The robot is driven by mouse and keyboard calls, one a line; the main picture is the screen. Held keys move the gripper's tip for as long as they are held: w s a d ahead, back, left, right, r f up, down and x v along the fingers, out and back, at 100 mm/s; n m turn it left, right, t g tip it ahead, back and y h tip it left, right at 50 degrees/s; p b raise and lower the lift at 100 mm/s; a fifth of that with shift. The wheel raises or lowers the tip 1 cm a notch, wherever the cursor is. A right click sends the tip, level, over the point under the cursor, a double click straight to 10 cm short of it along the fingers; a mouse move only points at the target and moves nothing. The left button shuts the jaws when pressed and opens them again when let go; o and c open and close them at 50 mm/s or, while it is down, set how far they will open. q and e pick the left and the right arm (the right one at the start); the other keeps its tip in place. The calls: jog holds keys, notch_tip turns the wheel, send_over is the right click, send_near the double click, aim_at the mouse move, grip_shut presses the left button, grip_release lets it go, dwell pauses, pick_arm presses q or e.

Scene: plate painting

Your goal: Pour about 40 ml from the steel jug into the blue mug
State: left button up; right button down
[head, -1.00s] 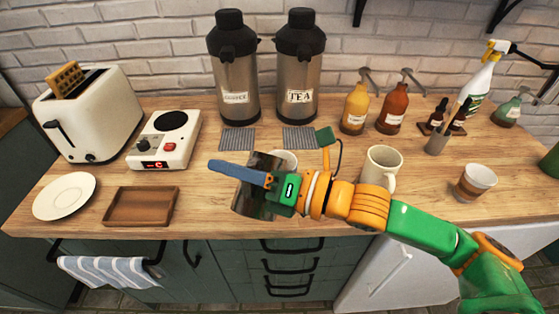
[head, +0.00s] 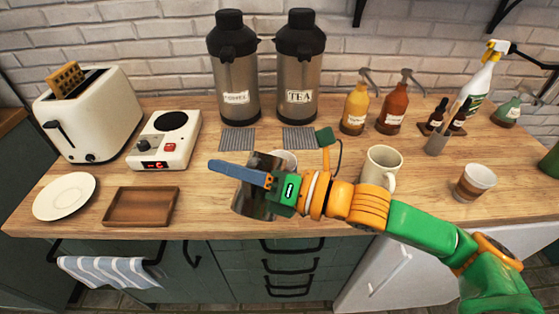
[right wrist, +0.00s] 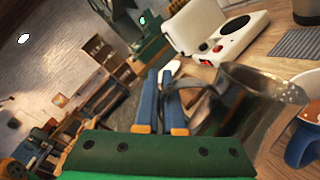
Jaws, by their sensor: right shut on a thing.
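My right gripper (head: 238,173) is shut on the handle of the steel jug (head: 246,202) and holds it tilted near the counter's front edge. Its blue fingers (right wrist: 160,105) and the jug (right wrist: 245,100) show in the right wrist view, with the jug's rim leaning to the right towards the blue mug (right wrist: 300,148). The mug shows there only in part, blue outside and pale inside. In the head view, a pale rim (head: 288,156) behind the jug appears to be the mug's, mostly hidden by jug and arm. My left gripper is out of view.
A cream mug (head: 383,165) stands just beyond my right forearm, and a striped cup (head: 474,182) stands further right. A wooden tray (head: 141,218) and a plate (head: 65,188) lie at left. Two flasks (head: 238,85) stand behind, with grey mats (head: 237,139) before them.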

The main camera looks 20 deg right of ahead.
jog(key=s+a+f+n+b, duration=0.4)
jog(key=s+a+f+n, duration=0.1)
jog(key=f+n, duration=0.5)
jog(key=shift+s+f, duration=0.6)
jog(key=shift+s, duration=0.1)
